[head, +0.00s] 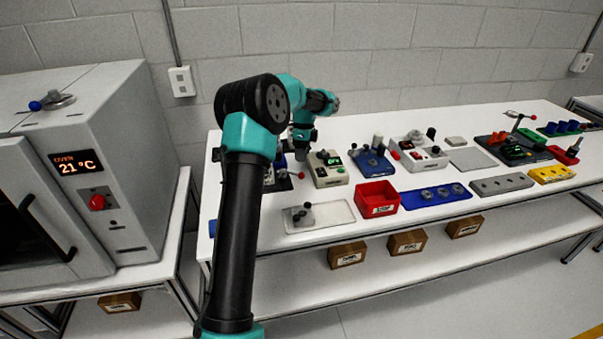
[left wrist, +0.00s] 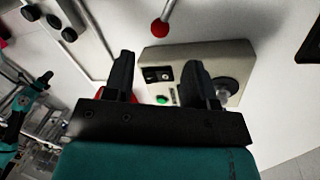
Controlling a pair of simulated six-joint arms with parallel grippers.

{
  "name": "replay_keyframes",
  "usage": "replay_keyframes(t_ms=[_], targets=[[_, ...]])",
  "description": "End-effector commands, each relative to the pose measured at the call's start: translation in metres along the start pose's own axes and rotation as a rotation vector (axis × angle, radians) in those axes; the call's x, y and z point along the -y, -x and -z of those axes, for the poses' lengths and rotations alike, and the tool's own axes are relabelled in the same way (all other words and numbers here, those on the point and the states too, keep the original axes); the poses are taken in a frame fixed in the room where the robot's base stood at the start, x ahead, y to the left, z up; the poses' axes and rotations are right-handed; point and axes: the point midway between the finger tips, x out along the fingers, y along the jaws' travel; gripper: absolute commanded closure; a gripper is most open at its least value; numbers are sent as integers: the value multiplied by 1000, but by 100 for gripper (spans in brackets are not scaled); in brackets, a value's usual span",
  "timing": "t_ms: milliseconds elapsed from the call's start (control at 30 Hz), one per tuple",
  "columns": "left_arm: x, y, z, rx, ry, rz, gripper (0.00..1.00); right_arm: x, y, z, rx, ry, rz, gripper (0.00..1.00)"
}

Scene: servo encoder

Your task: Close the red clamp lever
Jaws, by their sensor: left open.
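A lever with a red ball knob (left wrist: 159,28) on a thin metal rod shows at the top of the left wrist view, beyond my jaws. In the head view a small red knob (head: 301,175) shows just below my left gripper (head: 302,152), beside a beige device. I take these to be the same knob, but cannot be sure. My left gripper also shows in the left wrist view (left wrist: 158,62), with its two dark jaws apart and no lever between the tips. The lever's base is partly hidden by my arm. My right gripper is not in view.
A beige box (left wrist: 213,60) with a switch, green button and round knob lies under the jaws. In the head view, a blue device (head: 372,163), a red bin (head: 377,198) and a pale tray (head: 330,216) are nearby. An oven (head: 130,160) stands left.

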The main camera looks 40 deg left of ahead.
Motion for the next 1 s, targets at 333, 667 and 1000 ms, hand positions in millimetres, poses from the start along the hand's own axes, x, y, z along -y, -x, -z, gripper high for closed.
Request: replay_keyframes(t_ms=[333, 667, 1000], targets=[[0, -58, 0, 2, 0, -3, 49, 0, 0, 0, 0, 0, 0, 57], [0, -77, 0, 0, 1, 0, 49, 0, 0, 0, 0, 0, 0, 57], [0, -77, 0, 0, 0, 0, 63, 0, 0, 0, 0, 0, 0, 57]])
